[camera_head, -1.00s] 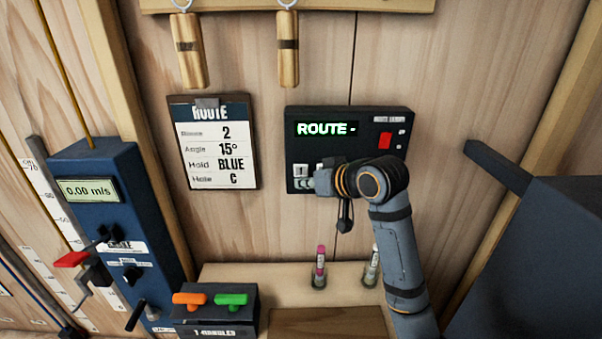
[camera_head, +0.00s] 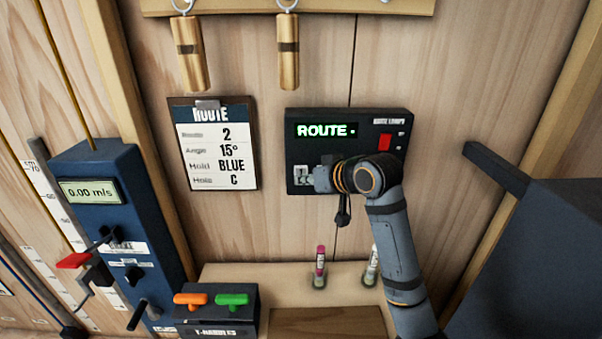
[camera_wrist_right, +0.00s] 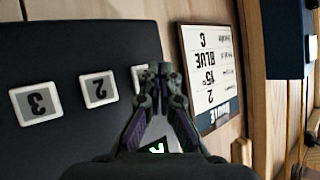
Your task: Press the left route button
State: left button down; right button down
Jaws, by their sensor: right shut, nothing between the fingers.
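The black route panel (camera_head: 365,119) is on the wooden wall, and its display (camera_head: 327,130) reads "ROUTE" with a short mark after it. The left route button (camera_head: 301,171) is a pale square at the panel's lower left. In the right wrist view the panel is upside down, and the left button (camera_wrist_right: 137,74) is partly hidden behind the fingers. My right gripper (camera_head: 309,183) is shut and empty, its tips close beside that button; contact cannot be told. It also shows in the right wrist view (camera_wrist_right: 160,68). My left gripper is out of view.
Buttons 2 (camera_wrist_right: 98,89) and 3 (camera_wrist_right: 36,102) sit along the panel. A route card (camera_head: 215,145) hangs to its left. A red button (camera_head: 385,142) is at the panel's right. A blue winch-like box (camera_head: 95,165) stands left, and a shelf with markers (camera_head: 320,262) is below.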

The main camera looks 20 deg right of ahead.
dwell(0.7)
jog(key=shift+w+d+p, duration=0.15)
jog(key=shift+w+p, duration=0.25)
jog(key=shift+w+p, duration=0.3)
jog(key=shift+w, duration=0.05)
dwell(0.5)
jog(key=shift+s, duration=0.8)
